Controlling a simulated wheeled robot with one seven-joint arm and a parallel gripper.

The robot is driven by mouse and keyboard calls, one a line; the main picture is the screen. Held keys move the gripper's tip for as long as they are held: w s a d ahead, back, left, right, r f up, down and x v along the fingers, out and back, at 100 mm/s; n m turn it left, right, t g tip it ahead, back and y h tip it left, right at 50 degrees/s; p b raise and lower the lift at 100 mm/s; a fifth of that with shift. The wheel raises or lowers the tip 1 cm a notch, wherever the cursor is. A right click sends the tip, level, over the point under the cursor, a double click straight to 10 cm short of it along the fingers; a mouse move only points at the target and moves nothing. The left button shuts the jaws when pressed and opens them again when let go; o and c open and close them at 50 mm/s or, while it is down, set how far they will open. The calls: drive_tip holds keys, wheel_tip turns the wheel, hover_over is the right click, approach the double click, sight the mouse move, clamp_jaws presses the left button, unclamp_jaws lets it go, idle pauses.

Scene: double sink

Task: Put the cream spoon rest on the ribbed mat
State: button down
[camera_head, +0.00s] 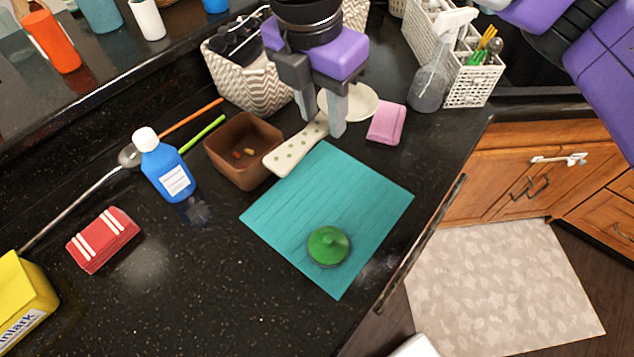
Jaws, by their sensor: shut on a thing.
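The cream spoon rest (292,151) has a long dotted handle pointing left toward me and a pale round bowl (362,105) partly hidden behind my gripper's finger. My gripper (321,126) reaches down with its two grey fingers on either side of the handle near the bowl and is shut on it. The teal ribbed mat (300,215) lies flat on the black counter, just in front of the spoon rest. The handle runs by the mat's far corner; I cannot tell whether it is lifted or touching.
A green round lid (328,246) sits on the mat's near part. A brown square bowl (243,150) stands close left of the handle, and a pink sponge (386,123) lies right of my gripper. A blue bottle (165,170) stands farther left. The counter edge runs along the mat's right.

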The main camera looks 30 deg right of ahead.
sight(322, 197)
wheel_tip(322, 197, down, 19)
drive_tip(key=shift+s+f, duration=0.1)
idle(0.3)
drive_tip(key=c, duration=0.9)
unclamp_jaws()
drive_tip(key=shift+c, duration=0.2)
drive_tip(key=r, duration=0.4)
drive_tip(key=a+r, duration=0.1)
drive_tip(key=r, duration=0.3)
drive_tip(key=a+r, duration=0.1)
drive_tip(key=r, duration=0.3)
drive_tip(key=shift+s, duration=0.25)
